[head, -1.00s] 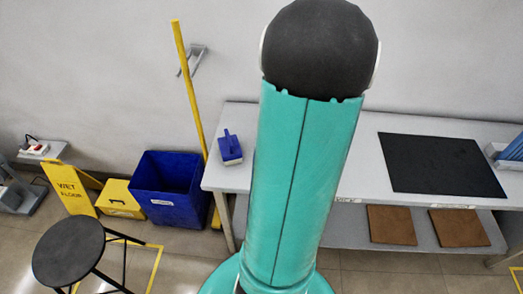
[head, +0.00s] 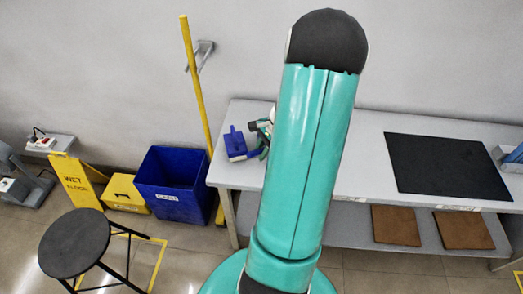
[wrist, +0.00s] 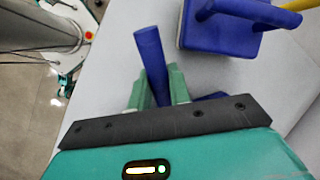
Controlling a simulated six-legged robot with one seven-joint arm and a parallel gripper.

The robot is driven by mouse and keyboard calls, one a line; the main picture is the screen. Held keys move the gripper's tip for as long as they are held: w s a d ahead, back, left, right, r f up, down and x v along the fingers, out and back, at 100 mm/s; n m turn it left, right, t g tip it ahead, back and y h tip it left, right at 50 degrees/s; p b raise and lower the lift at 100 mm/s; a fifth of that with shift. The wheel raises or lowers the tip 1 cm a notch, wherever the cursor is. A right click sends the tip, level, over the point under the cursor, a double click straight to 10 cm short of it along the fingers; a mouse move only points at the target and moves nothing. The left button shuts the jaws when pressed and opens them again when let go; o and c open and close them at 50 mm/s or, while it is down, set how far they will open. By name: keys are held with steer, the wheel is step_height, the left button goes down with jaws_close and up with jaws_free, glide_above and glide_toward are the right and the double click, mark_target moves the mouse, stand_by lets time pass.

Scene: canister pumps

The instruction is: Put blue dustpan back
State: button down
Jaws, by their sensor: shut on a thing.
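The blue dustpan shows in the wrist view as a slim blue handle (wrist: 149,52) standing up between the two green fingers. My gripper (wrist: 158,88) is shut on this handle. A bit of blue beside the right finger seems to belong to the dustpan; most of it is hidden behind the gripper. In the head view my gripper (head: 264,138) is at the left end of the grey table (head: 370,168), partly hidden by my arm. The dustpan is mostly hidden there. I cannot tell whether it touches the tabletop.
A blue block-shaped tool with a handle (head: 236,143) lies just left of my gripper. A yellow pole (head: 196,85) leans near a wall bracket (head: 203,50). A blue bin (head: 172,185), yellow sign (head: 77,182) and black stool (head: 74,240) stand left. A black mat (head: 447,166) lies right.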

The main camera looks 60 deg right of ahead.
steer(key=c, duration=1.3)
jaws_free()
steer(key=v, duration=1.2)
steer(key=shift+r, duration=0.1)
steer(key=w+a+r+n+h, duration=0.1)
steer(key=w+a+r+n, duration=0.25)
steer(key=a, duration=0.35)
steer(key=w+a+r+n+h, duration=0.1)
steer(key=w+a+r+n, duration=0.1)
steer(key=a+r+n, duration=0.35)
steer(key=w+a+r+n+h, duration=0.1)
steer(key=w+a+r+n, duration=0.15)
steer(key=a, duration=0.65)
steer(key=s+a+r+n+t, duration=0.1)
steer(key=s+a+r+n, duration=0.1)
steer(key=a+n, duration=0.3)
steer(key=s+a+r+n+t, duration=0.1)
steer(key=a+n, duration=0.4)
steer(key=a, duration=0.8)
steer(key=shift+s+r, duration=0.6)
steer(key=shift+s, duration=0.3)
